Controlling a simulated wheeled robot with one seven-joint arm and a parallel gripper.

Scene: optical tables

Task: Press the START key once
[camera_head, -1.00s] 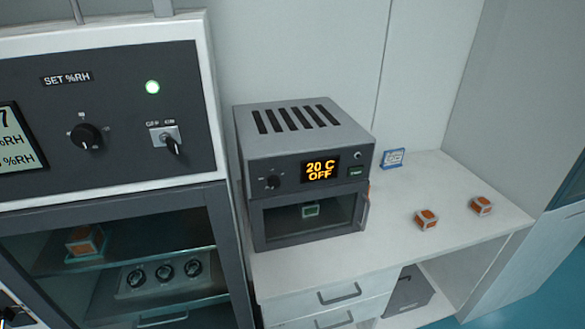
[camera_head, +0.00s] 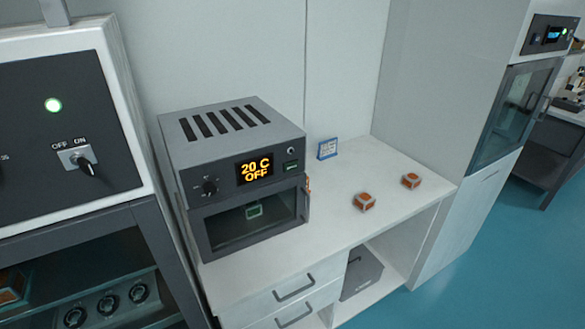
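A grey benchtop oven (camera_head: 235,170) stands on the white counter, left of the middle of the view. Its orange display (camera_head: 255,171) reads "20 C OFF". A small green key (camera_head: 291,166), likely START, sits right of the display; its lettering is too small to read. A black knob (camera_head: 209,186) is left of the display. A small round part (camera_head: 291,151) sits above the green key. The oven's glass door (camera_head: 250,215) looks shut, with a small greenish item behind it. My gripper is not in view.
Another cabinet (camera_head: 480,190) and open blue floor (camera_head: 500,265) are at right.

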